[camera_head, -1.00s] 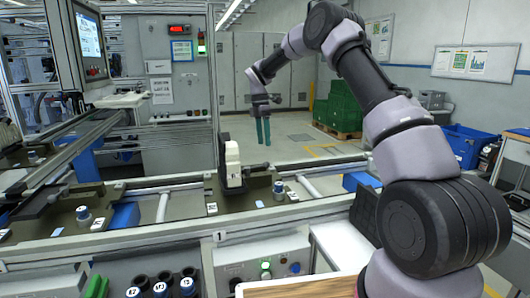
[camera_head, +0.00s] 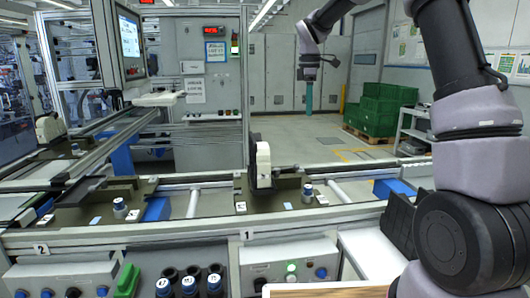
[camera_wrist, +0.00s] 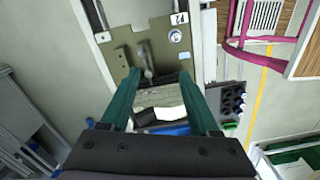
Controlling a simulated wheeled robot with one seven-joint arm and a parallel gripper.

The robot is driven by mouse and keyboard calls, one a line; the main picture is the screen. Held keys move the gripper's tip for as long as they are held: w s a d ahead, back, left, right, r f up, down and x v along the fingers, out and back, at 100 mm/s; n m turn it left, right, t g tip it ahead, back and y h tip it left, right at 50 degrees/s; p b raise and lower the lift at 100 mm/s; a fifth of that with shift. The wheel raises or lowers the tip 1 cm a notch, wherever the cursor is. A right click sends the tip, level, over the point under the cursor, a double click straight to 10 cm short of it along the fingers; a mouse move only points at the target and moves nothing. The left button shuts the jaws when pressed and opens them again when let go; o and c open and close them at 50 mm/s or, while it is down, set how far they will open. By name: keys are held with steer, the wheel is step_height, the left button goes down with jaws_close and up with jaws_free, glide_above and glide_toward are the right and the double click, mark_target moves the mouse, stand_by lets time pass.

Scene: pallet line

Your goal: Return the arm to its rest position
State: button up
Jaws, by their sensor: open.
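My arm is raised on the right of the head view, with its elbow cut off by the top edge. My gripper (camera_head: 309,105) hangs fingers down in the air beyond the pallet line (camera_head: 340,200). In the head view its green fingers overlap, seen from the side. In the wrist view my gripper (camera_wrist: 159,76) has its two green fingers spread apart with nothing held between them.
A white block-shaped part (camera_head: 263,165) stands upright on a pallet (camera_head: 275,203) of the line. Green crates (camera_head: 385,108) are stacked on a wooden pallet at the back right. A monitor (camera_head: 129,37) stands at left. The floor behind the line is largely clear.

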steer(key=s+d+r+m+t+y, duration=0.1)
steer(key=s+d+r+m+t, duration=0.15)
steer(key=s+r+m, duration=0.4)
steer(key=s+d+r+m+t, duration=0.1)
steer(key=s+d+r+m, duration=0.15)
steer(key=s, duration=0.65)
steer(key=s+d+f+m+t, duration=0.1)
steer(key=s+d+m+t, duration=0.1)
steer(key=s+m, duration=0.3)
steer(key=s+d+f+m+t+y, duration=0.1)
steer(key=s+d+m, duration=0.1)
steer(key=s+m, duration=0.4)
steer(key=s, duration=0.5)
steer(key=shift+s+f+t, duration=0.2)
steer(key=shift+f+t, duration=0.05)
steer(key=shift+t, duration=0.1)
steer(key=shift+d, duration=0.1)
stand_by(1.1)
